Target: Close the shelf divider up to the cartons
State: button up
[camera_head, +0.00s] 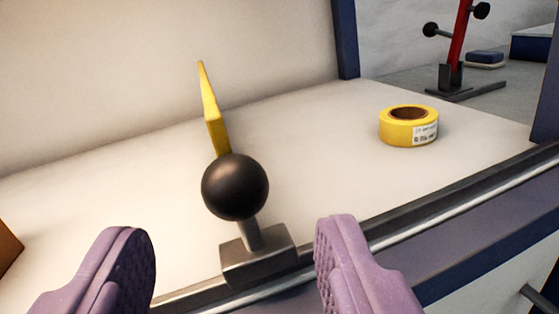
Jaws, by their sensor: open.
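The shelf divider is a thin upright yellow plate (212,112), seen nearly edge-on, with a black ball knob (235,187) at its front. The knob sits on a short stem above a grey block (258,256) at the shelf's front rail. My gripper (235,255) is open, its two purple fingers on either side of the block and below the knob in the picture. I see no contact with the knob. A brown piece at the left edge may be a carton (8,247); most of it is cut off.
A roll of yellow tape (396,132) lies on the pale shelf (310,140) to the right of the divider. A dark rail (440,192) runs along the front edge. A blue post (345,38) stands at the back right. The shelf left of the divider looks clear up to the brown piece.

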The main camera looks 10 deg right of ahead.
aim_at(230, 207)
jog(key=w, duration=0.4)
jog(key=shift+d+b, duration=0.35)
jog(key=shift+c, duration=0.4)
jog(key=shift+a, duration=0.1)
grip_shut()
